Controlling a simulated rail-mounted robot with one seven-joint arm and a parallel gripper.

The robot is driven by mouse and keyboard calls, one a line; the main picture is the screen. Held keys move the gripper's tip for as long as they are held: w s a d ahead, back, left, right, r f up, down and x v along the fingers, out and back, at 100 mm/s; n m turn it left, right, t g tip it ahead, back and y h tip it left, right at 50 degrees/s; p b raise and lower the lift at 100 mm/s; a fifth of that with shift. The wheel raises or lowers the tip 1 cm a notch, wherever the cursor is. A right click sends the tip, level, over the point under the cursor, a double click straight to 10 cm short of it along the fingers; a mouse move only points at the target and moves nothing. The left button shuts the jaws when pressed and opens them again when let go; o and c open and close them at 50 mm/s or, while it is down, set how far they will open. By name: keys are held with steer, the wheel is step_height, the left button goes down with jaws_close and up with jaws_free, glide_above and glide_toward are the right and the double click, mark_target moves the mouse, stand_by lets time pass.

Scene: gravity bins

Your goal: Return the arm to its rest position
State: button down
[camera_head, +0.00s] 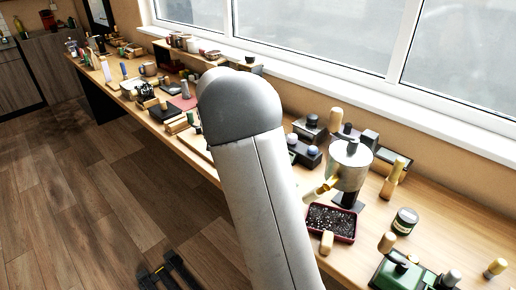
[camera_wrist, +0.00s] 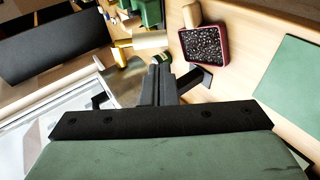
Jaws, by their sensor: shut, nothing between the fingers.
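My pale grey arm (camera_head: 255,185) rises from the bottom of the head view, bent at a rounded joint in front of the bench. My gripper is hidden in the head view. In the wrist view my gripper (camera_wrist: 161,80) is black, with its fingers together and nothing between them. It points toward the bench, beside a red tray of dark pellets (camera_wrist: 215,45). That tray also shows in the head view (camera_head: 331,222).
A long wooden bench (camera_head: 440,235) runs under the window. A silver hopper with a brass spout (camera_head: 350,165), a jar (camera_head: 405,221) and a green machine (camera_head: 395,272) stand at the right. Many small items crowd the left. The wooden floor (camera_head: 110,205) is mostly clear.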

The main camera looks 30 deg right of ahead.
steer(key=shift+f+v, duration=0.2)
steer(key=shift+v, duration=2.1)
steer(key=shift+w, duration=0.1)
steer(key=s+a+f+n+t+y, duration=0.3)
steer(key=s+a+f+n+t, duration=0.3)
steer(key=s, duration=0.4)
steer(key=s+a+f+n+t+y, duration=0.3)
steer(key=s+a+n+t, duration=0.1)
steer(key=s+a+n, duration=0.45)
step_height(320, 180, down, 12)
steer(key=a+b, duration=0.1)
steer(key=b, duration=1)
steer(key=shift+s+m, duration=0.35)
steer(key=shift+s, duration=0.05)
